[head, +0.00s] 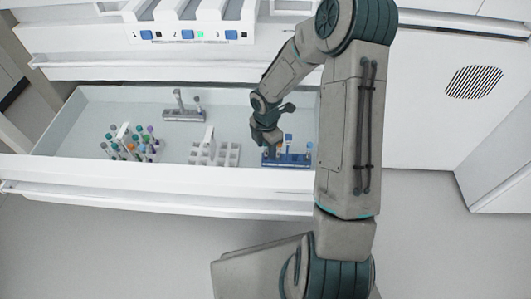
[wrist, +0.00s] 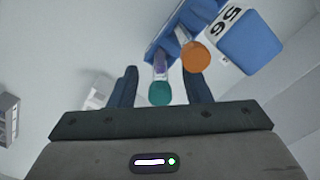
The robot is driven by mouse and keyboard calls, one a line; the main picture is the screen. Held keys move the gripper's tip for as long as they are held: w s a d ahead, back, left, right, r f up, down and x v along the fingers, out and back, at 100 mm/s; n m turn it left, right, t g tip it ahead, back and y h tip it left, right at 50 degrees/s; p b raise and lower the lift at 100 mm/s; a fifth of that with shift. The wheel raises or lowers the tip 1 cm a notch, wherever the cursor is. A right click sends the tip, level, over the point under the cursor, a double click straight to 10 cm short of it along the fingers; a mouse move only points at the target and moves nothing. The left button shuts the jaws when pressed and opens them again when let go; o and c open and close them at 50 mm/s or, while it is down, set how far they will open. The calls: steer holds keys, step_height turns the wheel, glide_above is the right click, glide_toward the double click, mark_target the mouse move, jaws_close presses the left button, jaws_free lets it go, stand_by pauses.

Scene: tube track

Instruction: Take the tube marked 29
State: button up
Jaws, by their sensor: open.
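A blue rack (head: 290,160) stands in the open drawer at the right and holds a few tubes. My gripper (head: 268,140) is low over its left part. In the wrist view my gripper (wrist: 160,88) is open. A tube with a teal cap (wrist: 160,94) shows between its fingers, not clamped. An orange-capped tube (wrist: 195,56) stands close beside the right finger. I cannot read 29 on any tube.
In the drawer (head: 120,172), a rack crowded with colour-capped tubes (head: 133,143) stands at left, a grey rack (head: 184,115) at the back, and a white, mostly empty rack (head: 228,154) in the middle. Above, a white unit has blue squares (head: 188,34) numbered 1 to 3.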

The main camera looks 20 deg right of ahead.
steer(key=c, duration=0.9)
steer(key=shift+r, duration=0.1)
step_height(320, 180, up, 10)
steer(key=p, duration=0.5)
